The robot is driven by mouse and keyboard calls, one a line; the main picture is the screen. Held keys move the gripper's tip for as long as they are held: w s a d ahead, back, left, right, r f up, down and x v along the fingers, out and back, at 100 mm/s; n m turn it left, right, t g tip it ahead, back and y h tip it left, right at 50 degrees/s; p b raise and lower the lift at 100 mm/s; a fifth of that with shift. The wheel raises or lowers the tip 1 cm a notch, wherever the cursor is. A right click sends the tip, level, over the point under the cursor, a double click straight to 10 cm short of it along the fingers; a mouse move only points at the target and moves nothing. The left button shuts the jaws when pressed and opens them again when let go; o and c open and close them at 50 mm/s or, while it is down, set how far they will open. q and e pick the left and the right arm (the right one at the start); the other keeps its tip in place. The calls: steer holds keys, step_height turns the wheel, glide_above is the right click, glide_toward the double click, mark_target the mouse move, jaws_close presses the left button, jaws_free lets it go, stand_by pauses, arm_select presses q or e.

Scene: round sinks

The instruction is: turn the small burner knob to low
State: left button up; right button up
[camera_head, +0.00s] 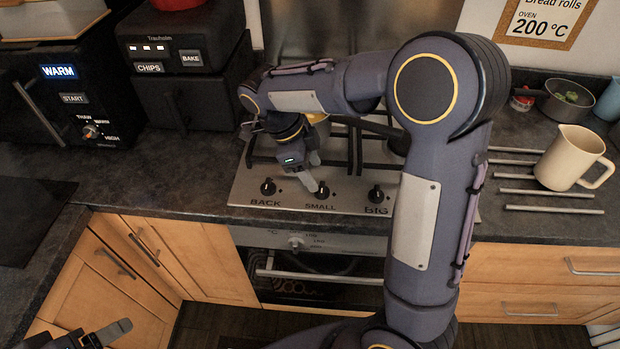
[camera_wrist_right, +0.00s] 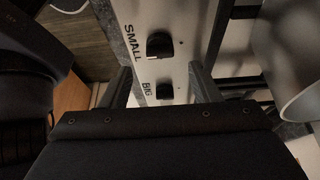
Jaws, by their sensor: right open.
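The small burner knob (camera_head: 322,189) is black and sits on the steel stove panel (camera_head: 345,203), above the label SMALL. It also shows in the right wrist view (camera_wrist_right: 159,46), beyond the fingertips. My right gripper (camera_head: 309,170) is over the panel, just left of and above this knob. Its fingers are spread with nothing between them; the right wrist view shows the gap (camera_wrist_right: 160,80). The BIG knob (camera_head: 375,194) is to the right and the BACK knob (camera_head: 268,187) to the left. My left gripper (camera_head: 104,335) is low at the left edge, partly cut off; its jaw gap is unclear.
A yellowish pot (camera_head: 319,125) stands on the hob behind my right gripper, partly hidden by my arm. A cream jug (camera_head: 574,158) stands on metal bars at the right. Black appliances fill the back left. The left front counter (camera_head: 150,190) is clear.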

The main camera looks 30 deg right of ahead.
mark_target(322, 186)
steer(key=x, duration=0.5)
steer(key=shift+f, duration=0.15)
steer(key=c, duration=1)
